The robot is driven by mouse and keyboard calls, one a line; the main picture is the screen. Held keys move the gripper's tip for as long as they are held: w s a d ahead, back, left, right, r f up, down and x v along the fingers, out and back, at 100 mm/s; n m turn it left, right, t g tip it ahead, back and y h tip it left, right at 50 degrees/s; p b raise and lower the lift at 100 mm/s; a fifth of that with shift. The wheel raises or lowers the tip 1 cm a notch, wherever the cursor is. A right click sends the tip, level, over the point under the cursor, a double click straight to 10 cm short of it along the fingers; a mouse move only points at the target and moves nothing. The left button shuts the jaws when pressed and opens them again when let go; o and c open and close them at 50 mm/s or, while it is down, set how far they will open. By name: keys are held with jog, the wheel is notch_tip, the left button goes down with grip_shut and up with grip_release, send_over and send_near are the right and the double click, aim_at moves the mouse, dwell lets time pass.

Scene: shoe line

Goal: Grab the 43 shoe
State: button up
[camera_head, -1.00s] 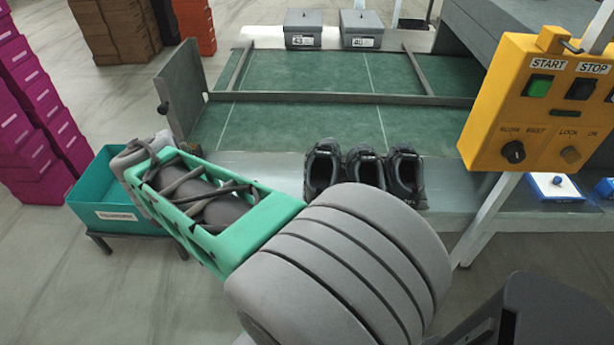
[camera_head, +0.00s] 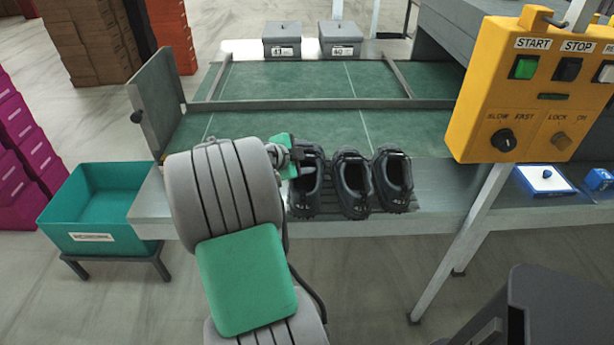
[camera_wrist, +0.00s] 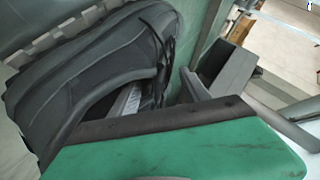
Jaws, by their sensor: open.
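Three dark shoes stand side by side on the near metal ledge of the line: a left shoe (camera_head: 306,185), a middle shoe (camera_head: 352,184) and a right shoe (camera_head: 393,178). No size mark on them is readable in the head view. My gripper (camera_head: 287,157) is open at the left shoe, close against its upper left side; my arm hides part of that area. In the wrist view a dark shoe (camera_wrist: 85,75) fills the left, with a pale patch by its opening. A green jaw with a dark edge lies in front of it. Contact cannot be told.
Two grey lidded boxes with number labels, a left box (camera_head: 284,40) and a right box (camera_head: 341,38), stand behind the green belt (camera_head: 300,80). A teal bin (camera_head: 97,207) stands at left. A yellow control box (camera_head: 535,90) hangs at right, above a blue-and-white item (camera_head: 545,180).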

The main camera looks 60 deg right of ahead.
jog(key=shift+w, duration=0.1)
jog(key=c, duration=1.2)
dwell(0.4)
